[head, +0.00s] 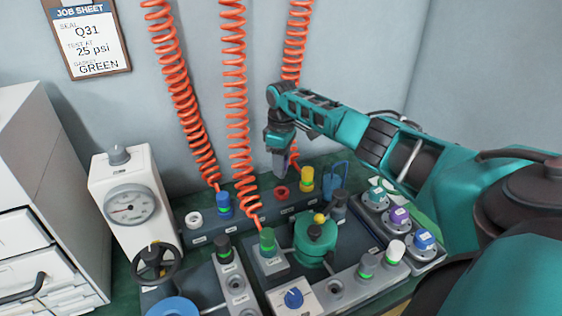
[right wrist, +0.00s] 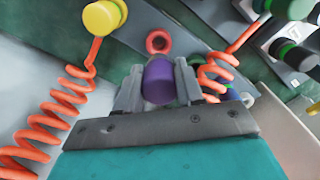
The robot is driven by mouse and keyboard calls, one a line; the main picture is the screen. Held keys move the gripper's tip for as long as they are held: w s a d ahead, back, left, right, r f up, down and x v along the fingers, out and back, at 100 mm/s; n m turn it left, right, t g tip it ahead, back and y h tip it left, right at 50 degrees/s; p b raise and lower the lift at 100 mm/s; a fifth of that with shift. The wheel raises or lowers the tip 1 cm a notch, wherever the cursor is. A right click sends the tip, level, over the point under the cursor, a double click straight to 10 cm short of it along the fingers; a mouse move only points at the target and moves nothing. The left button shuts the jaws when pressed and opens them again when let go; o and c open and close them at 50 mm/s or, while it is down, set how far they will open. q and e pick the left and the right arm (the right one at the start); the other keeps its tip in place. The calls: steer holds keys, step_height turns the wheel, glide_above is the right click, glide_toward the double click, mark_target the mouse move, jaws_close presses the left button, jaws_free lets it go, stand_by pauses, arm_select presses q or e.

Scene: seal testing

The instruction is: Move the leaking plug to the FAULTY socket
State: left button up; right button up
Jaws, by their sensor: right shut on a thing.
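My right gripper (head: 281,172) hangs over the back rack. In the right wrist view its fingers are shut on a purple plug (right wrist: 159,80). A red-ringed socket (head: 281,192) lies just below the gripper in the rack; in the right wrist view the red ring (right wrist: 158,42) shows beyond the plug, apart from it. A blue plug (head: 224,205) and a yellow plug (head: 307,178) stand in the rack on either side. A green plug (head: 267,240) stands on a front block. The rack labels are too small to read, and no leak is visible. My left gripper is not in view.
Orange coiled hoses (head: 236,110) hang around the gripper. A white ring socket (head: 194,219) is at the rack's left end. A green pot with a yellow knob (head: 319,218), a gauge stand (head: 129,205) and capped seals (head: 398,215) crowd the bench.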

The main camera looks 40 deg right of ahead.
arm_select(q)
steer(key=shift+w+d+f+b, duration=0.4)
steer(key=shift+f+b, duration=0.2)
steer(key=shift+b, duration=0.45)
arm_select(e)
step_height(320, 180, down, 2)
steer(key=shift+f, duration=0.2)
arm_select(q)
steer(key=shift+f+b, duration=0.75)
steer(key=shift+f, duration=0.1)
arm_select(e)
steer(key=shift+f, duration=0.7)
arm_select(q)
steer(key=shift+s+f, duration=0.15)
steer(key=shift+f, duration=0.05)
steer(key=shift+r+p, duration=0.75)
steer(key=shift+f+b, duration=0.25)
steer(key=shift+b, duration=0.1)
arm_select(e)
steer(key=shift+f, duration=0.9)
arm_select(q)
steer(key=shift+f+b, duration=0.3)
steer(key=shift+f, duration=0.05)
arm_select(e)
steer(key=shift+f, duration=0.65)
steer(key=o, duration=1.2)
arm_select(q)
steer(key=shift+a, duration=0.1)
